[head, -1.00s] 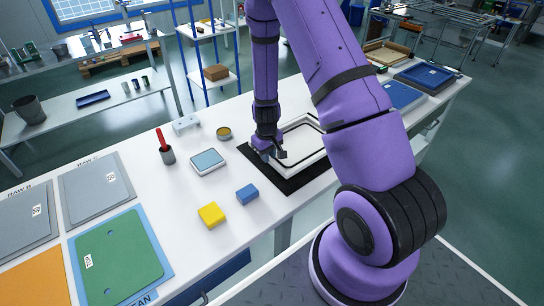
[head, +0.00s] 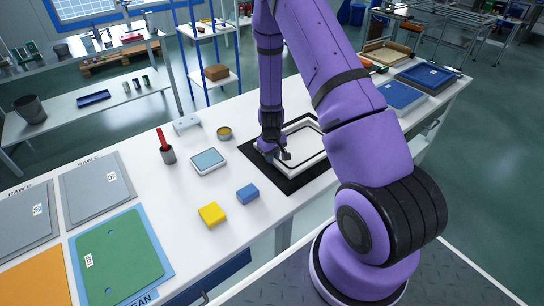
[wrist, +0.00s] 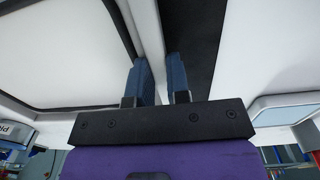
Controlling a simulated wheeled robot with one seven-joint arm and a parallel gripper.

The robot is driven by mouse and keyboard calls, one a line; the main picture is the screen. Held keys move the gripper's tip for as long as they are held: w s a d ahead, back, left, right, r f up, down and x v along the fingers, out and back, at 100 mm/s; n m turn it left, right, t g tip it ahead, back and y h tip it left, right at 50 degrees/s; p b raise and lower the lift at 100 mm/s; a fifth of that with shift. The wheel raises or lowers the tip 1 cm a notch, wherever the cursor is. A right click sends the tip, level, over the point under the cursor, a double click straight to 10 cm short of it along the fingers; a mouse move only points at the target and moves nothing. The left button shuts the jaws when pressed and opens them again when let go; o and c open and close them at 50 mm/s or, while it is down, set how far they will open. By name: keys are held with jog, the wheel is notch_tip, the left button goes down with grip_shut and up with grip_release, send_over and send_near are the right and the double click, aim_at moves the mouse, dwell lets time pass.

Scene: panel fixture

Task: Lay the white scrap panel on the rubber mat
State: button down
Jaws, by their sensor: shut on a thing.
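The white panel (head: 302,140), with a dark line running inside its raised edge, is over the black rubber mat (head: 290,183) in the head view. My gripper (head: 283,157) is at the panel's left edge, pointing down, shut on that edge. In the wrist view the panel (wrist: 60,52) fills the upper left, and its pale rim runs between the two blue finger pads of my gripper (wrist: 160,65). Dark mat shows beside the rim. My arm hides the panel's right part. I cannot tell whether the panel fully touches the mat.
A pale blue-topped device (head: 208,161), a blue block (head: 247,194) and a yellow block (head: 212,214) lie left of the mat. A cup with a red handle (head: 167,149) and a small round tin (head: 224,133) stand farther back. Blue trays (head: 402,96) lie at the far right.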

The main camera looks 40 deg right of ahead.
jog(key=c, duration=1.1)
grip_release()
jog(key=s+a+r+t, duration=0.1)
jog(key=s+a+r, duration=0.15)
jog(key=r, duration=0.95)
jog(key=s+a+r+t, duration=0.1)
jog(key=s+a+r, duration=0.15)
jog(key=r, duration=0.85)
jog(key=s+a+r+t, duration=0.1)
jog(key=a+r, duration=0.2)
jog(key=r, duration=0.9)
jog(key=s+a+r+t, duration=0.1)
jog(key=s+a+r, duration=0.1)
jog(key=s+r, duration=0.4)
jog(key=s+a+r+t, duration=0.1)
jog(key=s+a+r, duration=0.2)
jog(key=s+r, duration=0.4)
jog(key=s, duration=0.7)
jog(key=shift+s, duration=0.25)
jog(key=shift+r, duration=0.1)
